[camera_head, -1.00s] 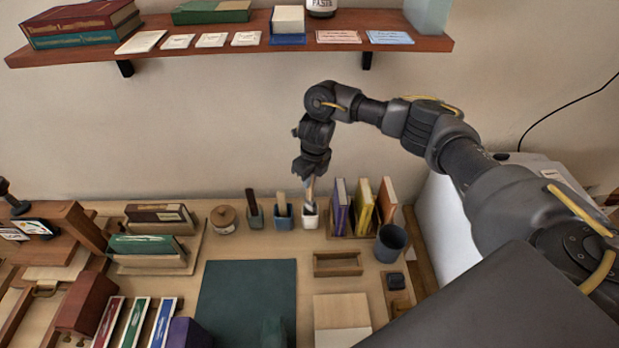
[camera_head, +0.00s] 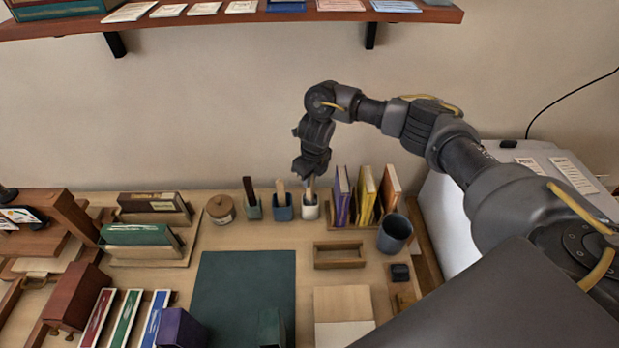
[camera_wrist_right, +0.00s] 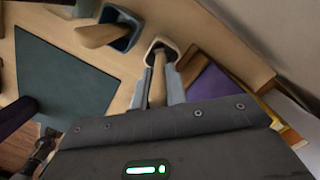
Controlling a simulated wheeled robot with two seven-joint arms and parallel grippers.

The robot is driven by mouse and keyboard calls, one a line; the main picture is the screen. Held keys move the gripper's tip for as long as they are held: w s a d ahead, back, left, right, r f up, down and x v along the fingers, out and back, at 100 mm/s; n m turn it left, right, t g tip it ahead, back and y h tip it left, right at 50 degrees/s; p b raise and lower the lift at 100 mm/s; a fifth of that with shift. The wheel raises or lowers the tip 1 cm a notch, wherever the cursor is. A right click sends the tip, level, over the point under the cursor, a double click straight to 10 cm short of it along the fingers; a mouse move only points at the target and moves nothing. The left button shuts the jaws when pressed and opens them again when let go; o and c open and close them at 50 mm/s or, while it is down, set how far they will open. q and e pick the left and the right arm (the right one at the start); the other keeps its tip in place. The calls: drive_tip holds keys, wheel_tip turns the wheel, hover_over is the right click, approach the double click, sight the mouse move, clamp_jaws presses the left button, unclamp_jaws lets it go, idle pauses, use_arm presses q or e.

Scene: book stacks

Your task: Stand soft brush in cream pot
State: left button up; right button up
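The cream pot (camera_head: 311,209) stands at the back of the table, last in a row of three small pots. The soft brush (camera_wrist_right: 158,78) has a pale wooden handle, which rises from the cream pot's mouth in the right wrist view; the pot's rim (camera_wrist_right: 152,48) shows around its far end. The brush's lower end is hidden in the pot. My right gripper (camera_head: 311,180) is just above the pot, pointing down. Its grey fingers (camera_wrist_right: 160,85) lie on both sides of the handle and appear closed on it. My left gripper is not in view.
A blue pot (camera_head: 283,210) with a wooden handle and a dark green pot (camera_head: 252,208) stand to the left. Upright books (camera_head: 367,199) stand close on the right, with a dark cup (camera_head: 394,233) in front. A green mat (camera_head: 243,290) leaves open room in front.

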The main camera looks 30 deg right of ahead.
drive_tip(key=o, duration=0.6)
drive_tip(key=shift+c, duration=0.2)
drive_tip(key=r, duration=0.3)
drive_tip(key=s+r, duration=0.1)
drive_tip(key=r, duration=0.6)
drive_tip(key=shift+s+d+r, duration=0.15)
drive_tip(key=shift+d+r, duration=0.1)
drive_tip(key=shift+r, duration=0.1)
drive_tip(key=shift+f, duration=0.1)
